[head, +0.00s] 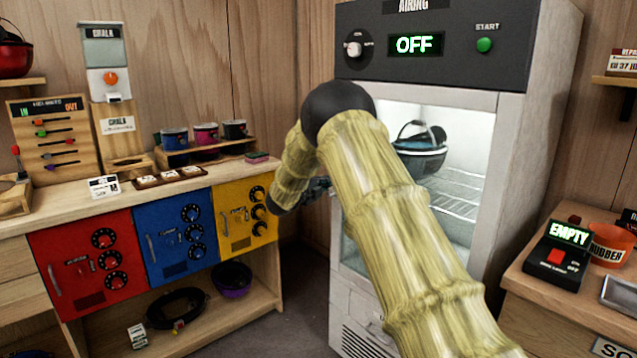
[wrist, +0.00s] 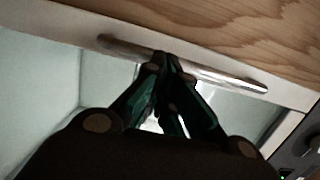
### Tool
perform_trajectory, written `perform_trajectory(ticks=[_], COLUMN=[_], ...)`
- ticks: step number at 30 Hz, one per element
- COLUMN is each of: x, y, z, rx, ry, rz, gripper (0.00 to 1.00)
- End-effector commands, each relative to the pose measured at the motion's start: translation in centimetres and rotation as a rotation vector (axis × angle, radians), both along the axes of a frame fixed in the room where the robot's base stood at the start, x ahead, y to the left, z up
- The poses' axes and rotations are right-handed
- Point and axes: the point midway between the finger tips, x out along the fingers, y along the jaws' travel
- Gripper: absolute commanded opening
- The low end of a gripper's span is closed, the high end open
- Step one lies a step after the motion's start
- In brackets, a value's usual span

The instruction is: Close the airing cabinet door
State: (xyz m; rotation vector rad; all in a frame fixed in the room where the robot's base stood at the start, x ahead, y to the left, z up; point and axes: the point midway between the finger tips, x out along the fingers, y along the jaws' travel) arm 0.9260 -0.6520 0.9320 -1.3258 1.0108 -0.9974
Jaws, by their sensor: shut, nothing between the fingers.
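The airing cabinet (head: 540,110) stands in the middle right of the head view. Its door (head: 480,120) has a pale frame around a clear pane, and the lit inside shows through. The door looks near its frame; my arm hides its left side, so I cannot tell whether a gap remains. A metal bar handle (wrist: 215,79) runs along the door frame in the wrist view. My gripper (wrist: 165,62) is shut and empty, its fingertips at the handle, overlapping it in the picture; contact is unclear. In the head view my gripper is mostly hidden behind my arm.
A dark helmet (head: 420,150) sits inside the cabinet. A workbench with red (head: 90,262), blue (head: 178,235) and yellow (head: 245,215) fronts stands left. A side counter (head: 540,285) with an EMPTY display (head: 568,234) is at right. Some floor (head: 308,262) shows between bench and cabinet.

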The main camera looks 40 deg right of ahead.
Motion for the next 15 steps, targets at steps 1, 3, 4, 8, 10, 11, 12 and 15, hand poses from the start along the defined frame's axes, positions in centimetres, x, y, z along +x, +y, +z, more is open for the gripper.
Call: perform_trajectory(ticks=[1, 3, 4, 8, 10, 11, 12, 15], x=[-0.2, -0.3, -0.3, -0.3, -0.4, -0.5, -0.5, -0.7], y=[-1.3, -1.4, -1.4, -1.3, -1.0, -0.8, -0.4, 1.3], z=[1.0, 1.1, 1.1, 1.2, 1.3, 1.3, 1.4, 1.2], rx=[-0.011, -0.012, -0.012, -0.012, -0.013, -0.012, -0.012, -0.011], ry=[-0.011, -0.013, -0.013, -0.014, -0.014, -0.015, -0.015, -0.011], rz=[-0.011, -0.011, -0.012, -0.011, -0.012, -0.011, -0.011, -0.007], gripper=[0.0, 0.0, 0.0, 0.0, 0.0, 0.0, 0.0, 0.0])
